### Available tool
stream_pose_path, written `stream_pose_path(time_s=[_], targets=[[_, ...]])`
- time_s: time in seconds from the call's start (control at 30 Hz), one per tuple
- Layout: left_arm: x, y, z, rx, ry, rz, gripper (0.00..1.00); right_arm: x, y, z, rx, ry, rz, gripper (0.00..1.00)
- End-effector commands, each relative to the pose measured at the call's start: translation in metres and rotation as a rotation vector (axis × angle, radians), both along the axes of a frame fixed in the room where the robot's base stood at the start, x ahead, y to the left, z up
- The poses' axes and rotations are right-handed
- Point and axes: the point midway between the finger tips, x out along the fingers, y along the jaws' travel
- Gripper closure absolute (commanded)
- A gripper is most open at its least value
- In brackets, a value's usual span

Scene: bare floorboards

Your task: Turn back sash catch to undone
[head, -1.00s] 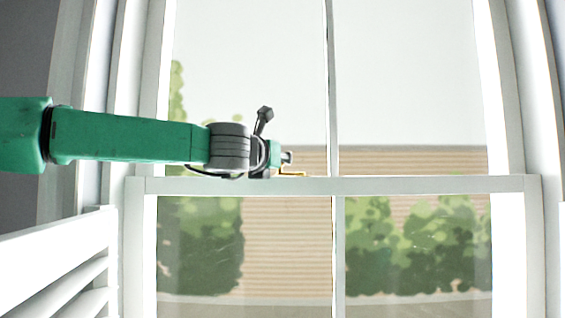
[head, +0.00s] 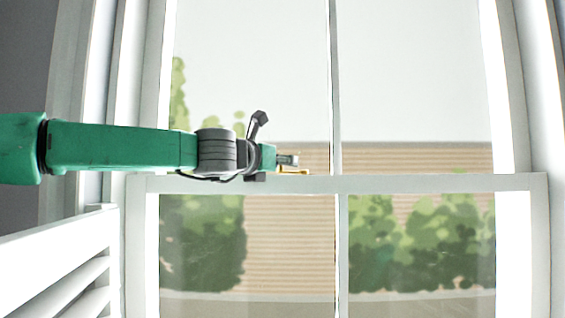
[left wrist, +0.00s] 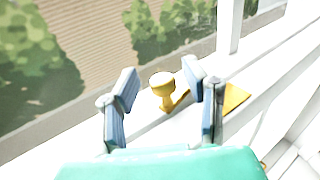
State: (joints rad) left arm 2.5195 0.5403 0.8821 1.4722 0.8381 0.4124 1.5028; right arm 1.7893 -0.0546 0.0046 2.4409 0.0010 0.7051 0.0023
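The brass sash catch (head: 294,171) sits on top of the white meeting rail, left of the upright bar. In the left wrist view its round-topped knob (left wrist: 163,84) stands between the fingertips, and a brass plate (left wrist: 236,97) lies to the right, partly behind a finger. My left gripper (head: 290,160) is just above the rail at the catch. In the left wrist view, its two blue-grey fingers (left wrist: 160,82) are apart on either side of the knob, with visible gaps. Whether either finger touches it is unclear. My right gripper is not in view.
The white meeting rail (head: 430,184) runs across the window under my gripper. Glass panes lie above and below it, with the upright bar (head: 336,90) to the right. A white slatted shutter (head: 60,255) stands at lower left, below my arm.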

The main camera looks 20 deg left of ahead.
Motion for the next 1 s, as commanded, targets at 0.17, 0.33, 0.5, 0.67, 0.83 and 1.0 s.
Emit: stream_pose_path(time_s=[0.17, 0.33, 0.5, 0.67, 0.83, 1.0], targets=[[-0.002, 0.0, 0.004, 0.0, -0.006, 0.001, 0.61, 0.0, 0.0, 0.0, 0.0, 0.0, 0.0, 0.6], [-0.007, 0.002, 0.005, -0.002, -0.008, 0.001, 0.61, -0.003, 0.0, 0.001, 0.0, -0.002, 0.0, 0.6], [-0.031, 0.009, 0.006, -0.003, -0.008, -0.001, 0.61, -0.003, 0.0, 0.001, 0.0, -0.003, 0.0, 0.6], [-0.066, 0.018, 0.005, -0.003, -0.008, -0.001, 0.61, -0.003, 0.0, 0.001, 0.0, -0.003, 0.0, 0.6], [-0.096, 0.026, 0.004, -0.004, -0.006, 0.0, 0.61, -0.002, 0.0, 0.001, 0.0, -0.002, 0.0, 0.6], [-0.111, 0.031, 0.002, -0.003, -0.003, 0.001, 0.61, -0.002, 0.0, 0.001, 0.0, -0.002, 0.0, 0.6]])
